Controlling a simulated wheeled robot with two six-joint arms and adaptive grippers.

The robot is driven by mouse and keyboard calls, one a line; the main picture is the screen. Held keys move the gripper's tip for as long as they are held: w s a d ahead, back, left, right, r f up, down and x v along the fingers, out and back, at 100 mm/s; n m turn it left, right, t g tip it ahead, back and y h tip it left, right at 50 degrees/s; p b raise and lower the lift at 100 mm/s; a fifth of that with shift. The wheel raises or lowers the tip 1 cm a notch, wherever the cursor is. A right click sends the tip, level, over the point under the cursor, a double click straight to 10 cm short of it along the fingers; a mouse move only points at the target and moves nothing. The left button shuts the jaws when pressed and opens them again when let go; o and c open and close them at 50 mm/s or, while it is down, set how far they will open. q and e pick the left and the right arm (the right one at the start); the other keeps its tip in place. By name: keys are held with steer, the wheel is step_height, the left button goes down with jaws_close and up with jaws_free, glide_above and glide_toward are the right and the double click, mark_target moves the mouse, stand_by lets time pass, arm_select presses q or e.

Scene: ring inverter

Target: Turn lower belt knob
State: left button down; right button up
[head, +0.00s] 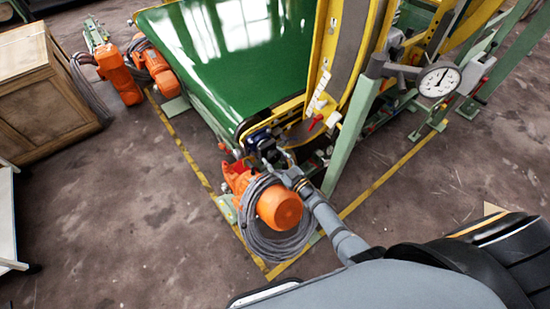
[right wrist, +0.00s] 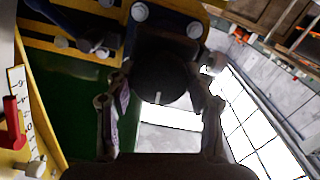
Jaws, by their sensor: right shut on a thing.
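The lower belt knob (right wrist: 160,78) is a dark round knob with a pale mark, in the middle of the right wrist view. My right gripper (right wrist: 160,95) has a finger on each side of it and is shut on it. In the head view my right gripper (head: 279,168) reaches the near corner of the green belt (head: 215,50), just above the orange motor (head: 280,207). The knob is too small and covered to make out clearly there. My left gripper is not in view.
A red lever (head: 316,122) and a scale (head: 318,92) are on the yellow frame close by. A dial gauge (head: 440,80) hangs at the right. Coiled grey cable (head: 255,235) surrounds the motor.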

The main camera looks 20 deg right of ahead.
steer(key=o, duration=1.2)
steer(key=v, duration=1.2)
steer(key=s+d+f+m+g+h, duration=0.35)
steer(key=s+f, duration=0.35)
steer(key=f, duration=0.4)
steer(key=s+d+f+m+g+h, duration=0.2)
steer(key=s+d+f+g+h, duration=0.15)
steer(key=s+f, duration=0.6)
steer(key=s+f+g, duration=0.3)
steer(key=s+f, duration=0.1)
steer(key=s, duration=0.2)
steer(key=s+f+m+g, duration=0.1)
steer(key=s+f+g, duration=0.2)
steer(key=s, duration=0.4)
steer(key=s+f+g, duration=0.2)
steer(key=s+f, duration=0.3)
steer(key=s, duration=0.1)
steer(key=shift+s+a+f+g, duration=0.15)
steer(key=shift+s+f+g, duration=0.2)
steer(key=shift+g, duration=0.05)
